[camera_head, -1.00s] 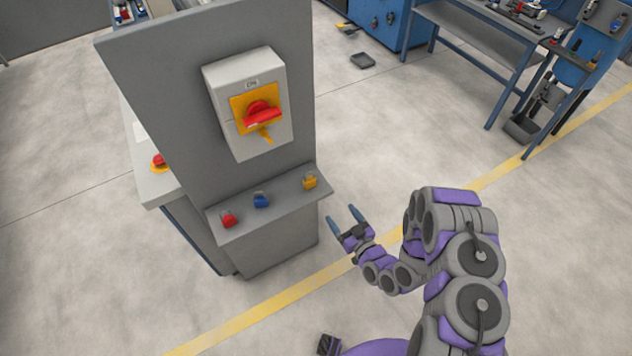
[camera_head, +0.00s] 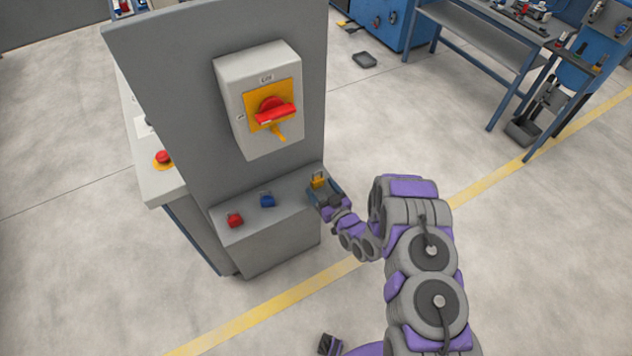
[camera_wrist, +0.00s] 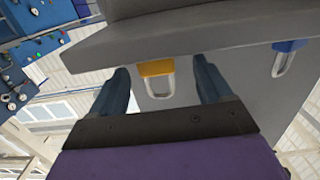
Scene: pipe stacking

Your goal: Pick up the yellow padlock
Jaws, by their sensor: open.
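The yellow padlock (camera_head: 319,181) sits at the right end of the grey shelf (camera_head: 290,211) on the panel stand. My gripper (camera_head: 323,189) is at that end of the shelf, right at the padlock, and partly covers it. In the wrist view, the yellow padlock (camera_wrist: 156,69) with its silver shackle shows between my two blue fingers, which are spread apart. There is visible space between the padlock and each finger. I cannot tell how deep it sits between them.
A blue padlock (camera_head: 267,200) and a red padlock (camera_head: 235,219) sit further left on the shelf. Above it, a switch box (camera_head: 262,105) with a red handle (camera_head: 277,114) juts from the grey panel (camera_head: 170,75).

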